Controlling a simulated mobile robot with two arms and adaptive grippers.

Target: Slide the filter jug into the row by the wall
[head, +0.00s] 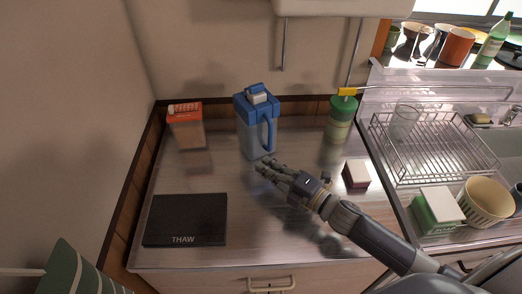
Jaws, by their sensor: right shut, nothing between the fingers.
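The filter jug (250,126), clear-bodied with a blue lid and blue handle, stands upright near the back wall, between an orange-topped box (187,127) on the left and a green-capped bottle (340,119) on the right. I cannot tell whether the fingertips touch the jug. My left gripper is not in view.
A black THAW board (186,220) lies at the counter's front left. A small white-topped box (356,174) sits right of my gripper. A wire dish rack (423,145) stands further right, with a cream basket (486,203) in front. The counter's middle left is clear.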

